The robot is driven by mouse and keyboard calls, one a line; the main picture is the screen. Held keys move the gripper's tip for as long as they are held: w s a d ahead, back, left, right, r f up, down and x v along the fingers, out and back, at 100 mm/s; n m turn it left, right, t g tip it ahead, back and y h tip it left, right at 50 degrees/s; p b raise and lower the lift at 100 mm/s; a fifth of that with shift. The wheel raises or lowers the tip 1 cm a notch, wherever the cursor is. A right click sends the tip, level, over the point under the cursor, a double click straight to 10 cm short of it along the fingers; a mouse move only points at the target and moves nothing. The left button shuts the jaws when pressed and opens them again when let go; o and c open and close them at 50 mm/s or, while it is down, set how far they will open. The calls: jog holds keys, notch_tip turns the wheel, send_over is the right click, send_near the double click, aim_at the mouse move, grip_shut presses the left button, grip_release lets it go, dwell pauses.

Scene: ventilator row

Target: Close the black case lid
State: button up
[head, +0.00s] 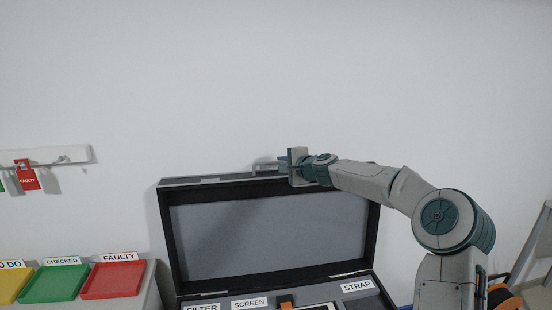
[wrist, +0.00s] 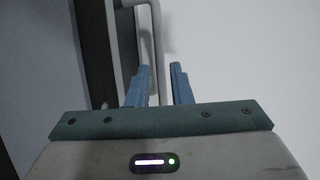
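The black case (head: 172,250) has its lid (head: 270,230) standing open, upright, with the grey inner lining facing me. My gripper (head: 283,159) is at the lid's top edge, right of its middle. In the wrist view the two blue fingers (wrist: 160,72) are apart. A grey handle-like bar (wrist: 157,45) on the lid's edge runs down into the gap between them; I cannot tell whether either finger touches it. The dark lid edge (wrist: 97,50) is left of the fingers. My gripper hides part of the lid's top edge in the head view.
The case's compartments carry labels FILTER, SCREEN and STRAP (head: 357,286). To the left are yellow, green (head: 55,283) and red (head: 114,280) trays. A wall rail (head: 50,155) holds a red FAULTY tag (head: 27,177). The wall above the lid is bare.

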aim_at(277, 163)
jog(key=shift+p+x, duration=1)
jog(key=shift+x, duration=1.5)
grip_shut()
